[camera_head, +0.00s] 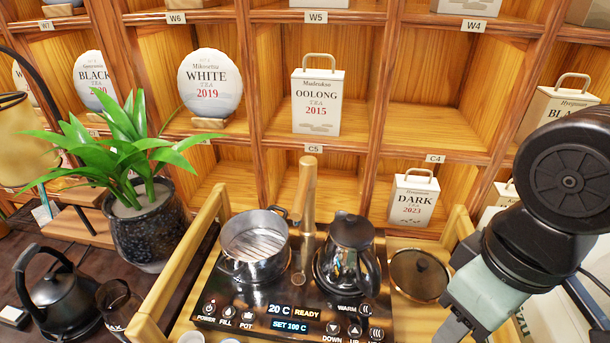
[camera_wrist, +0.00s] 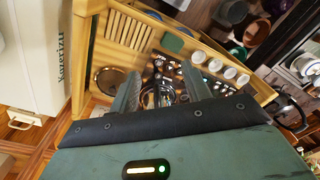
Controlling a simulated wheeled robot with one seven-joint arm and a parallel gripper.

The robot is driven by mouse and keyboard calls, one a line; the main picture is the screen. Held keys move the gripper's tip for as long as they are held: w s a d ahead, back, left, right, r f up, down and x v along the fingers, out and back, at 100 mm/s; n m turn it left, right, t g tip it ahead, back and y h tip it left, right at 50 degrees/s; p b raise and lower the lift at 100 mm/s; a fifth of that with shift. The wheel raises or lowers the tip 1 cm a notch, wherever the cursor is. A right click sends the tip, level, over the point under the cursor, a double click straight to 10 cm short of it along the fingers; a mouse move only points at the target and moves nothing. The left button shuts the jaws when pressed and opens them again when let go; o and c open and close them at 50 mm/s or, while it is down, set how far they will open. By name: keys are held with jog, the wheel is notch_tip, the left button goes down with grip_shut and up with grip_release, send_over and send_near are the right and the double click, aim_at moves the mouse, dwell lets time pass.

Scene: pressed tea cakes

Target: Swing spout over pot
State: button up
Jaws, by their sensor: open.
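The wooden spout post (camera_head: 306,205) stands upright at the back of a black heating panel (camera_head: 250,312), between two vessels. The open metal pot (camera_head: 254,243) sits to its left, with a slatted insert inside. A dark, shiny kettle (camera_head: 350,262) stands to its right. I cannot clearly tell which way the spout's outlet points. My gripper (camera_wrist: 160,90) is open, its two fingers apart over part of the panel area in the wrist view. In the head view my arm is at the right, apart from the spout, and the fingertips are cut off at the lower edge.
A lid (camera_head: 419,275) lies right of the kettle. Wooden rails (camera_head: 185,270) flank the panel. A potted plant (camera_head: 145,225) and a black kettle (camera_head: 60,292) stand left. Shelves with tea packs (camera_head: 317,102) rise behind. White cups (camera_wrist: 214,65) show in the wrist view.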

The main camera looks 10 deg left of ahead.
jog(key=shift+c, duration=0.8)
notch_tip(320, 180, up, 13)
jog(key=m+y+p, duration=0.2)
jog(key=m+p, duration=0.4)
jog(key=m, duration=0.2)
send_over(303, 184)
jog(key=d, duration=0.4)
jog(key=p+x, duration=0.4)
jog(key=x, duration=1.2)
jog(key=shift+f, duration=0.2)
grip_shut()
